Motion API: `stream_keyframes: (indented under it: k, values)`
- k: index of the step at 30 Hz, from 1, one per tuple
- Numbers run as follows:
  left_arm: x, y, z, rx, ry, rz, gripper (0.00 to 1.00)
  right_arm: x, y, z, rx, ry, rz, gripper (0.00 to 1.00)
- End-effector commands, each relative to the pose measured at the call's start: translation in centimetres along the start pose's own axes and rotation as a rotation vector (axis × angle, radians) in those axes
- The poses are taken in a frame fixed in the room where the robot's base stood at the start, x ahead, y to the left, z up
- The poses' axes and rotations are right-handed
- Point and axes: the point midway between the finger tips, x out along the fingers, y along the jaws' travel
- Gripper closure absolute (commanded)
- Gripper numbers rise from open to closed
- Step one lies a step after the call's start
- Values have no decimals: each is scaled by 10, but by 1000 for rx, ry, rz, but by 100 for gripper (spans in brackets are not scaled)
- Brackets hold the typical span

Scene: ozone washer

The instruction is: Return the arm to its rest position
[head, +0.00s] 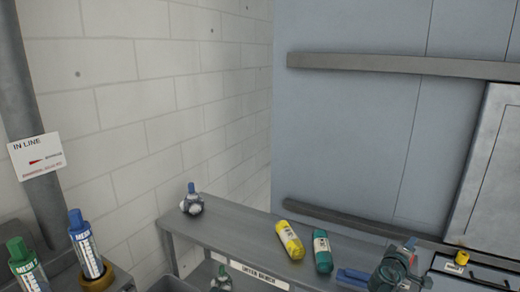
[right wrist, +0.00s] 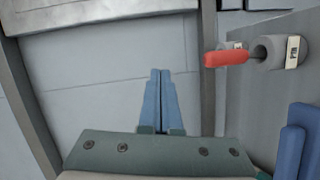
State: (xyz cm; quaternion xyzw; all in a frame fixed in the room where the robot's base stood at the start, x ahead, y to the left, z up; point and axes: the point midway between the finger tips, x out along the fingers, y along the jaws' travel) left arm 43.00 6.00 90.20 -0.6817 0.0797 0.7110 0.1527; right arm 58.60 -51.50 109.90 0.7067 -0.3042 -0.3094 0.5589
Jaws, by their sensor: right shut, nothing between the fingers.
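My right gripper (head: 345,276) is at the lower right of the head view, its blue fingers pointing left from a dark green body, in front of the bench. In the right wrist view its two blue fingers (right wrist: 160,100) lie together, shut, with nothing between them. They point towards a plain grey panel. My left gripper is not seen in the head view.
A bench (head: 240,232) holds a yellow bottle (head: 290,240), a green bottle (head: 321,251) and a blue-topped item (head: 191,200). Blue (head: 85,245) and green (head: 26,265) bottles stand at lower left. A red-handled valve (right wrist: 225,58) is in the wrist view.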

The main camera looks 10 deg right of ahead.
Motion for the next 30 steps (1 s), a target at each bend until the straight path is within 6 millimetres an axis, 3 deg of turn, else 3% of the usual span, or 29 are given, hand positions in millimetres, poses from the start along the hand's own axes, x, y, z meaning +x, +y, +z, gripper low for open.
stream_keyframes:
  k: [7, 11, 15, 21, 27, 30]
  values:
    - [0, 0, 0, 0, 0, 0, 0, -41, -50, -36, 165, -69, -166, 100]
    - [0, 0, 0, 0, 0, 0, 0, -85, -98, -63, 255, -131, -337, 100]
    - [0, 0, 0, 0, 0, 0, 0, -158, -160, -93, 309, -215, -591, 100]
    - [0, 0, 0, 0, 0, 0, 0, -280, -228, -118, 264, -323, -948, 100]
    - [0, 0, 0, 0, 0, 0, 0, -381, -259, -121, 150, -398, -1208, 100]
    - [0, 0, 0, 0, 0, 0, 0, -412, -264, -119, 104, -420, -1283, 100]
